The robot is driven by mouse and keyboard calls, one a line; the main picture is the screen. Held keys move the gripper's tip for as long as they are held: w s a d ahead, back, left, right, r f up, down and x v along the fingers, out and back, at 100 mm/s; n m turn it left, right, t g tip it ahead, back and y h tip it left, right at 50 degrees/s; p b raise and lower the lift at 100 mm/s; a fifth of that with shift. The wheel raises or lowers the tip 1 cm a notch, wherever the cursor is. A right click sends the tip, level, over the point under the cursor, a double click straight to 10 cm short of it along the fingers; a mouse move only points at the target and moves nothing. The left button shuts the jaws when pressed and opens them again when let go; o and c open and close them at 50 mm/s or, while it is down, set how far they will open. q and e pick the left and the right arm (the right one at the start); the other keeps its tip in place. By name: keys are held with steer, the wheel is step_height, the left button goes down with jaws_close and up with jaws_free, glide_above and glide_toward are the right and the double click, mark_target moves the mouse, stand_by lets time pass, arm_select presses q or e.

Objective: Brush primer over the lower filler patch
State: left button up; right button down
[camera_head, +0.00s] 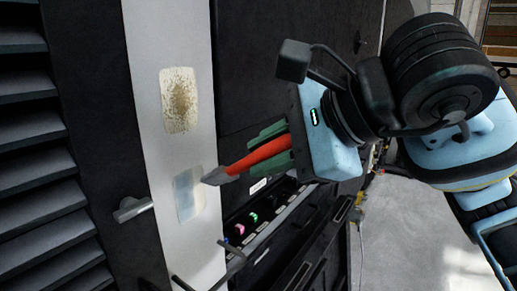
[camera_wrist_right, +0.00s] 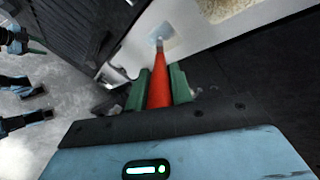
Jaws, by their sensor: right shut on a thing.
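The lower filler patch (camera_head: 188,193) is a pale blue-grey rectangle on a white upright strip. My right gripper (camera_head: 270,150) is shut on the red handle of a brush (camera_head: 248,160), between its green fingers. The brush's grey tip lies over the right edge of the lower patch; I cannot tell whether it touches. In the right wrist view the brush (camera_wrist_right: 160,88) points away from the gripper (camera_wrist_right: 159,88), its tip at the lower patch (camera_wrist_right: 170,31). A dark shape with a greenish end at that view's left edge may be my left gripper; its jaws are unclear.
A metal handle (camera_head: 133,209) sticks out left of the lower patch. Dark louvres (camera_head: 30,120) fill the left. A dark tray (camera_head: 262,212) with small coloured items lies below the brush.

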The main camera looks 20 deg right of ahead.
steer(key=shift+s+d, duration=0.1)
steer(key=shift+s+d, duration=0.85)
steer(key=shift+s, duration=0.25)
stand_by(1.1)
